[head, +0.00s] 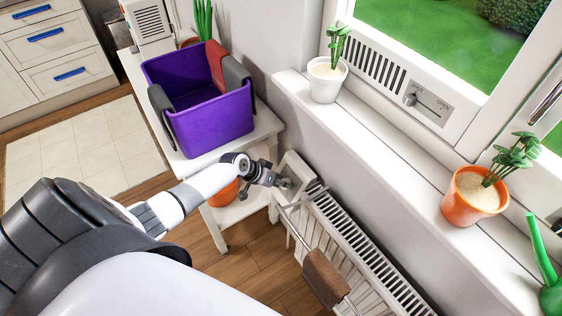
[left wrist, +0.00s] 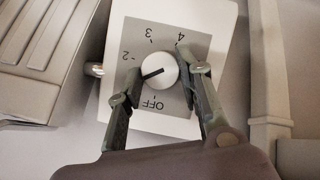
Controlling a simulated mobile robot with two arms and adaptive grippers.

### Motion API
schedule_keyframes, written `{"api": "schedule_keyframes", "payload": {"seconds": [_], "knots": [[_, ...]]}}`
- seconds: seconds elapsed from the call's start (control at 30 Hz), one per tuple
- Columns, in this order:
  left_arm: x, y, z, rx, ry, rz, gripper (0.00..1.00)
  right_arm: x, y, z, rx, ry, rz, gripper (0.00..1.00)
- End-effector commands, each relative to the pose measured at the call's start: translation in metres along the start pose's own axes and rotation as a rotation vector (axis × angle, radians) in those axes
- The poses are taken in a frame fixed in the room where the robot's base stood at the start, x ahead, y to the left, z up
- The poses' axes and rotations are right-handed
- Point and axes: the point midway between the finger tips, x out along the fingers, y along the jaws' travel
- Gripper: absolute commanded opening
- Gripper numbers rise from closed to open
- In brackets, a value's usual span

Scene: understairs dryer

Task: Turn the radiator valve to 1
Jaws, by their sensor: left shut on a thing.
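The radiator valve is a round white knob (left wrist: 160,66) on a grey dial plate (left wrist: 166,37) marked OFF, 2, 3 and 4 in the left wrist view. The knob's dark pointer line aims left and slightly down, between 2 and OFF, toward a patch of dial covered by my left finger; no 1 is visible. My left gripper (left wrist: 168,73) has a finger on each side of the knob and is shut on it. My right gripper is not in view.
The white radiator (head: 372,246) runs along the wall under the sill, with a rail and brown roll (head: 325,277) in front. A white side table (head: 188,163) holds a purple bin (head: 210,122). Potted plants stand on the windowsill (head: 394,142). An orange pot (head: 224,193) sits below.

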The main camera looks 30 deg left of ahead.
Motion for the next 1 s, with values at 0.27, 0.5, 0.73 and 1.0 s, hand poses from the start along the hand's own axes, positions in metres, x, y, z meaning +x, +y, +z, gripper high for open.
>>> {"api": "schedule_keyframes", "payload": {"seconds": [0.27, 0.5, 0.73, 1.0], "knots": [[0.0013, 0.0002, 0.0012, -0.066, -0.006, 0.028, 0.05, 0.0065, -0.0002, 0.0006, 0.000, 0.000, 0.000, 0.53], [0.0010, 0.0005, 0.0013, -0.075, -0.008, 0.032, 0.05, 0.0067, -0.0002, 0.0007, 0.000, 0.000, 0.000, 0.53], [0.0011, 0.0005, 0.0015, -0.074, -0.008, 0.032, 0.34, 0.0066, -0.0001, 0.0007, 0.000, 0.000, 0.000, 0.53], [0.0008, 0.0003, 0.0008, -0.073, -0.007, 0.031, 0.52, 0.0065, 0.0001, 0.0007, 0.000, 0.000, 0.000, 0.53]]}}
